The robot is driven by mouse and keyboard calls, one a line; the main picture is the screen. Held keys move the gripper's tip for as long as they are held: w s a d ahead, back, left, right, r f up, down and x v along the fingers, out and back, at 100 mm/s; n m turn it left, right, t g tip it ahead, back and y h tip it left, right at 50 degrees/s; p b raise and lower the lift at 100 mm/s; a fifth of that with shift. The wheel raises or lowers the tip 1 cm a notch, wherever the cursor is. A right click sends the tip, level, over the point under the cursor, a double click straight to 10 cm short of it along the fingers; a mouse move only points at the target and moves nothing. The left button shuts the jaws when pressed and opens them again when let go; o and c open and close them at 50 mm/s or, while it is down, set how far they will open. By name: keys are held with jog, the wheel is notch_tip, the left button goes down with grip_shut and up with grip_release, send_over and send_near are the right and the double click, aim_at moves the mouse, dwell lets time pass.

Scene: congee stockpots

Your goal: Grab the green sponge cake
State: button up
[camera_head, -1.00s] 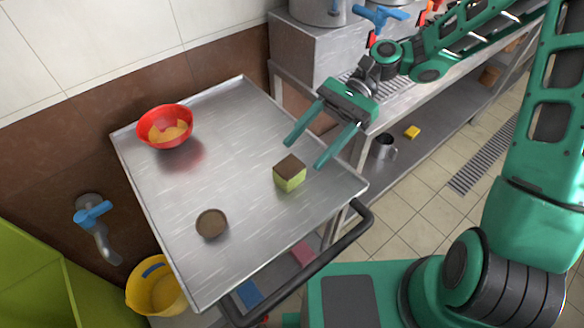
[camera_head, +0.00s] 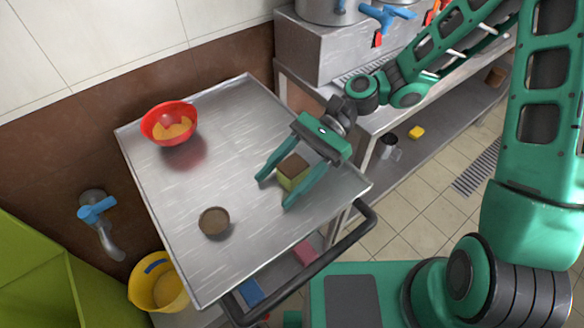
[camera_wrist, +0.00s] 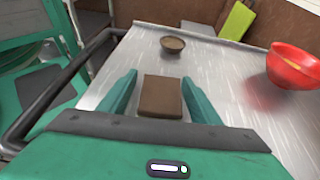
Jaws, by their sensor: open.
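The green sponge cake (camera_head: 292,173) is a small cube with a brown top and light green sides, on the steel cart top near its right edge. In the wrist view its brown top (camera_wrist: 161,97) lies between my two fingers. My gripper (camera_head: 275,192) is open, with one finger on each side of the cake. It also shows in the wrist view (camera_wrist: 160,88), where small gaps appear on both sides of the cake. The fingertips reach beyond the cake. I cannot tell their exact height above the cart top.
A red bowl (camera_head: 158,131) with yellowish pieces stands at the cart's far left. A small brown round dish (camera_head: 214,222) sits nearer the front. The cart (camera_head: 225,125) has a dark handle (camera_head: 318,268). The middle of its top is clear.

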jog(key=shift+s+a+f, duration=0.1)
jog(key=c, duration=1.1)
